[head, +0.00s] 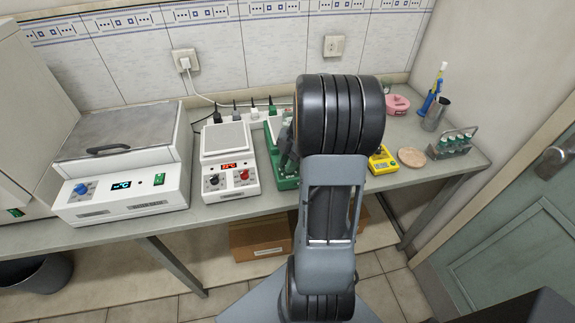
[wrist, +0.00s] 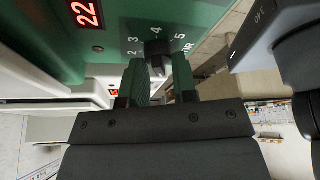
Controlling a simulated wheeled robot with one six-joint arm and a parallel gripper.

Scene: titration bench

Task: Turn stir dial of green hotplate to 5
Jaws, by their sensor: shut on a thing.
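The green hotplate (head: 285,183) stands on the bench in the head view, largely hidden behind my arm. In the wrist view its green front panel (wrist: 205,20) fills the top, with a red display reading 22. The dark stir dial (wrist: 156,48) sits below the printed 4, with 2 and 3 to its left and 5 to its right. A partly covered label ends in "IR". My gripper (wrist: 158,76) has one finger on each side of the dial and is shut on it. I cannot tell which number the dial's mark points to.
A white hotplate (head: 228,172) with two dials stands close left of the green one. A white water bath (head: 120,165) is farther left. To the right are a yellow device (head: 382,160), a tan dish (head: 411,156) and a rack of vials (head: 455,143).

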